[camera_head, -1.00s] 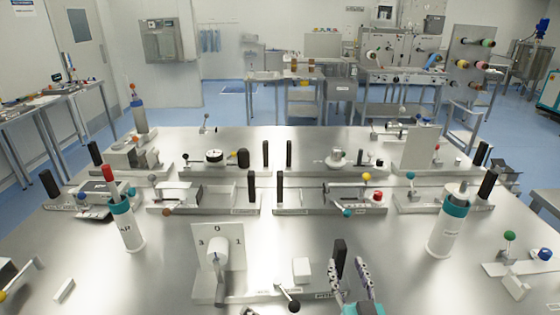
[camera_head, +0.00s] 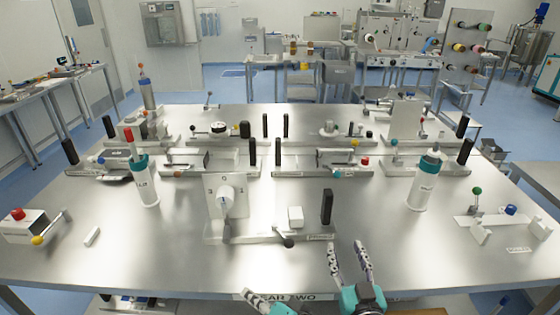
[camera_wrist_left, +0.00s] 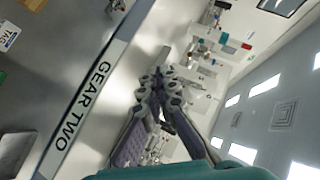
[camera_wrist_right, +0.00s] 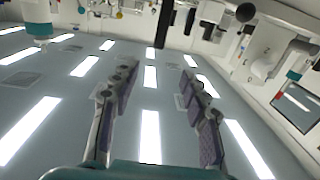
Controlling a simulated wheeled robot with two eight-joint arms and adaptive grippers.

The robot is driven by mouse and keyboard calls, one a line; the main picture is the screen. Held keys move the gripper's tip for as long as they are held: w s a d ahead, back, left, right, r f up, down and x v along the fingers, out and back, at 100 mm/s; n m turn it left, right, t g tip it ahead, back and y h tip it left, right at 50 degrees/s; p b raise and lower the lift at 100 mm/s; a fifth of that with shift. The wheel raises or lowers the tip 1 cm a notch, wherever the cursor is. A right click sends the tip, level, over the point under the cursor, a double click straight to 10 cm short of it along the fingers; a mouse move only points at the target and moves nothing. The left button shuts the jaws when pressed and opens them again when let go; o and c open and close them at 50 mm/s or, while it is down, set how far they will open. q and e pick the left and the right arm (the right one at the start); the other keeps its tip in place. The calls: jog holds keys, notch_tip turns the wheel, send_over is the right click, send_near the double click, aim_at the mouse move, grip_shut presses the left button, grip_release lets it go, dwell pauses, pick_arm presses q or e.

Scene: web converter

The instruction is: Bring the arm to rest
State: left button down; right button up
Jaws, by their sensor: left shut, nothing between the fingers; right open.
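My right gripper (camera_head: 347,246) is open and empty over the front edge of the steel table (camera_head: 390,228), apart from the dial fixture. In the right wrist view its two fingers (camera_wrist_right: 152,80) stand wide apart with nothing between them. My left gripper (camera_wrist_left: 157,78) is shut and empty in the left wrist view, its fingertips together beside the table edge labelled GEAR TWO.
White cylinders with teal collars stand left (camera_head: 147,185) and right (camera_head: 424,182). A box with a red button (camera_head: 30,228) is at the far left, a green-knobbed fixture (camera_head: 480,222) at the right. Rows of fixtures fill the back. The front strip is mostly clear.

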jog(key=s+d+f+m+g+h, duration=0.1)
jog(key=d+m+g+h, duration=0.15)
jog(key=d, duration=0.25)
jog(key=s+d+f+m+g+h, duration=0.1)
jog(key=d+f+g+h, duration=0.15)
jog(key=d, duration=0.25)
pick_arm(q)
jog(key=s+a+f+n+g+h, duration=0.1)
jog(key=a+f+n+h, duration=0.1)
jog(key=a+h, duration=0.2)
jog(key=s+a+f+n+g+h, duration=0.1)
jog(key=a+f+n+h, duration=0.1)
jog(key=a+h, duration=0.3)
jog(key=a+f, duration=0.1)
jog(key=a, duration=0.1)
jog(key=shift+s+a+f+g, duration=0.25)
jog(key=shift+s+a+g, duration=0.05)
jog(key=shift+s+a, duration=0.05)
pick_arm(e)
jog(key=s+a+f+n+g+y, duration=0.3)
jog(key=s+a+f+g, duration=0.2)
jog(key=s+a, duration=0.2)
jog(key=s, duration=0.2)
jog(key=shift+s+a+f+g+y, duration=0.15)
jog(key=shift+s+a+g+y, duration=0.2)
jog(key=shift+g+y, duration=0.05)
